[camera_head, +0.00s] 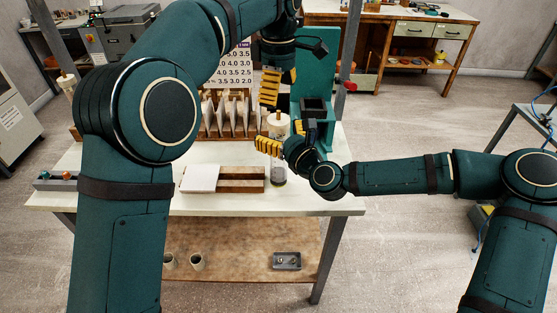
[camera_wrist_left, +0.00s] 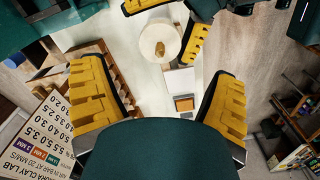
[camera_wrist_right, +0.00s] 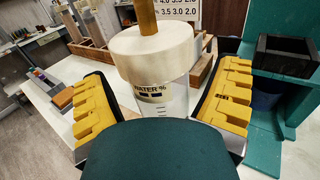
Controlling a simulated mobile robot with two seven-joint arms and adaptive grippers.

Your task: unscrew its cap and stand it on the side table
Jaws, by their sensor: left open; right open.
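A clear cylinder (camera_head: 279,180) with a wide cream cap (camera_head: 279,119) and a tan knob on top stands upright on the white table (camera_head: 330,195). In the right wrist view, the cylinder (camera_wrist_right: 165,106) carries "WATER %" lettering just under its cap (camera_wrist_right: 150,52). My right gripper (camera_head: 287,139) is open, its fingers either side of the cylinder below the cap; contact cannot be told. My left gripper (camera_head: 280,84) is open and empty above the cap. In the left wrist view, the cap (camera_wrist_left: 159,44) lies ahead of its spread fingers. I cannot tell which table is the side table.
A teal stand (camera_head: 316,75) rises close behind the cylinder. A white pad (camera_head: 200,179) lies on the table's front.

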